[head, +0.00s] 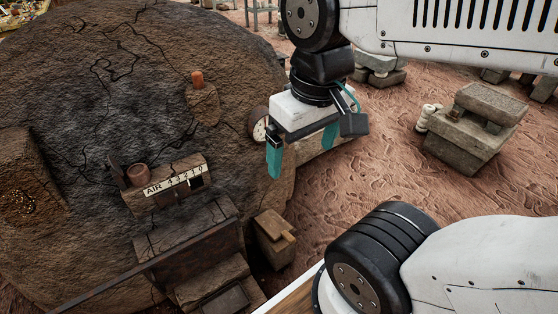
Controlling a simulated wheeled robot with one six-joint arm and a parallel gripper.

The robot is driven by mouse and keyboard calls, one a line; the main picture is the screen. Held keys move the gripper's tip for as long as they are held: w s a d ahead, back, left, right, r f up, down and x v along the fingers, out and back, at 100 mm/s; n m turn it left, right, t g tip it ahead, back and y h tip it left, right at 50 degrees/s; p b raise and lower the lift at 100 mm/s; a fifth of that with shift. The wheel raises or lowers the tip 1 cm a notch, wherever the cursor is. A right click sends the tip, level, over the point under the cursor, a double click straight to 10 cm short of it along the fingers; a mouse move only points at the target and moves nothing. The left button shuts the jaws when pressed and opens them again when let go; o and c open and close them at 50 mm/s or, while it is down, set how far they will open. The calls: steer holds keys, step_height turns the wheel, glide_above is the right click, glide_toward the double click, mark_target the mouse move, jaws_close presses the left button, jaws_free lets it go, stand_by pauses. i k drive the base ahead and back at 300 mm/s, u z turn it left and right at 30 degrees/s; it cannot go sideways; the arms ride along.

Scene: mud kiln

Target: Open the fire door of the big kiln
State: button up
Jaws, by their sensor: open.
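The big kiln (100,90) is a dark, cracked mud dome filling the left of the head view. A stepped brick front (195,240) juts from its lower right side. A dark framed panel (226,301) shows low on that front, cut by the bottom edge; I cannot tell whether it is the fire door. No door handle is clear to me. My gripper (302,151) is open and empty, its teal fingertips apart and pointing down. In the picture it is right of the kiln and above the brick front. Whether it touches anything is hidden.
A ledge (165,188) marked AIR with numbers sticks out of the kiln. A round dial (259,130) sits partly behind my gripper. A small block stand (274,238) is beside the brick front. Stone blocks (478,125) stand on the sandy ground at right.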

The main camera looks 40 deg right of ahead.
mark_target(179, 267)
steer(key=z, duration=2.1)
steer(key=k, duration=1.4)
steer(key=u, duration=1.95)
steer(key=i, duration=0.5)
steer(key=u, duration=0.1)
